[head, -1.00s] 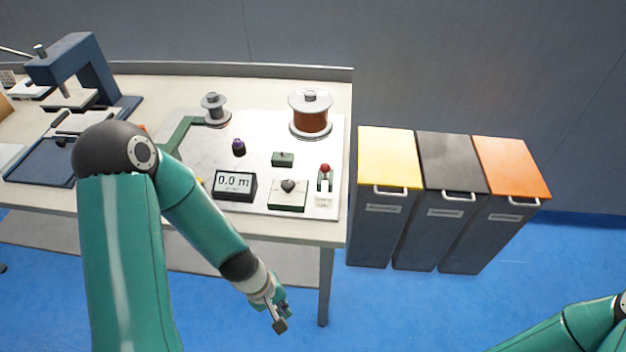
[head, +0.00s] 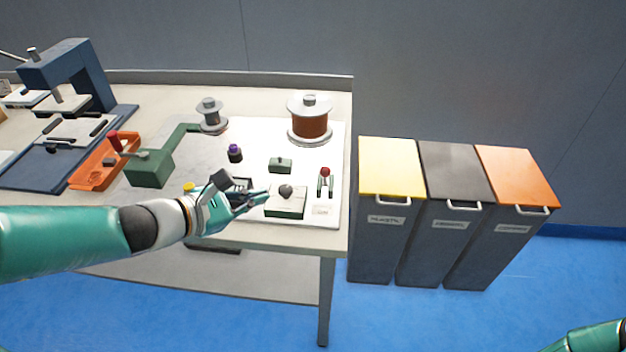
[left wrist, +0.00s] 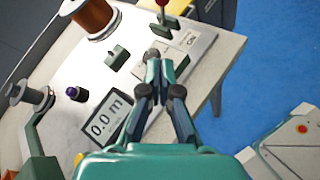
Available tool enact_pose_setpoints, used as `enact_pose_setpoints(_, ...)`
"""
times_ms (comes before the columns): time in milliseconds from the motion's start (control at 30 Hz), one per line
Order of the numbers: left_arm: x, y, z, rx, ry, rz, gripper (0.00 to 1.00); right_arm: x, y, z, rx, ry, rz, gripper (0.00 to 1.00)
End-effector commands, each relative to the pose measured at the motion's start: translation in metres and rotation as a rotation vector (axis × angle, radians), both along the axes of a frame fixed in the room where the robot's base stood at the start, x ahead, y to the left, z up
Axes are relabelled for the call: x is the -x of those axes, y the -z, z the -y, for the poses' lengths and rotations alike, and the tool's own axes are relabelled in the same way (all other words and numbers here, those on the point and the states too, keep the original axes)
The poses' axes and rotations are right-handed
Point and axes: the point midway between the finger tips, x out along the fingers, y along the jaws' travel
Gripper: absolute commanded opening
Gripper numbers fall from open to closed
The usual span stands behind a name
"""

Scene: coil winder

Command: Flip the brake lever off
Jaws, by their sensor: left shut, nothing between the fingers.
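The brake lever (head: 325,174) has a red ball knob and stands upright in a green bracket at the right end of the white winder plate (head: 335,138). It shows at the top of the left wrist view (left wrist: 163,22), with a label reading "ON" beside it. My left gripper (head: 266,194) is shut and empty, left of the lever and apart from it. In the left wrist view its fingertips (left wrist: 153,54) point towards the lever and partly hide the dark-knobbed control box (head: 286,203).
The counter display (left wrist: 102,122) reads 0.0 m. A copper spool (head: 309,122), a small green block (head: 280,164) and a purple-topped post (head: 235,153) stand behind. A green arm (head: 150,168) reaches an empty spool (head: 211,114). Bins (head: 391,166) stand right of the table.

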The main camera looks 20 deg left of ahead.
Motion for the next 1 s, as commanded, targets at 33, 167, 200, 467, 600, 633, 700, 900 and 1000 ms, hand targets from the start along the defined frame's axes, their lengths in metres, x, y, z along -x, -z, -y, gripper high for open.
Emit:
enact_pose_setpoints(33,0.0,0.0,0.0,0.0,0.001,-0.001,0.0,0.0,0.0,0.0,0.0,0.0,0.0,0.54)
enact_pose_setpoints(167,-0.005,0.003,0.002,0.0,0.002,-0.002,0.0,0.0,0.002,0.0,0.0,0.0,0.0,0.54)
enact_pose_setpoints(200,-0.007,0.005,0.004,0.001,0.003,-0.001,0.0,0.0,0.003,0.0,0.0,0.0,0.0,0.54)
enact_pose_setpoints(467,-0.042,0.023,0.02,0.001,0.007,-0.003,0.0,0.0,0.014,0.0,0.0,0.0,0.0,0.54)
enact_pose_setpoints(600,-0.066,0.035,0.031,0.001,0.007,-0.005,0.0,0.0,0.019,0.0,0.0,0.0,0.0,0.54)
enact_pose_setpoints(633,-0.072,0.037,0.032,0.001,0.006,-0.004,0.0,0.0,0.019,0.0,0.0,0.0,0.0,0.54)
enact_pose_setpoints(700,-0.083,0.042,0.037,-0.001,0.007,-0.003,0.0,0.0,0.021,0.0,0.0,0.0,0.0,0.54)
enact_pose_setpoints(900,-0.104,0.032,0.055,-0.002,0.004,-0.001,0.0,0.0,0.015,0.0,0.0,0.0,0.0,0.54)
enact_pose_setpoints(1000,-0.11,0.03,0.06,-0.002,0.003,-0.002,0.0,0.0,0.014,0.0,0.0,0.0,0.0,0.54)
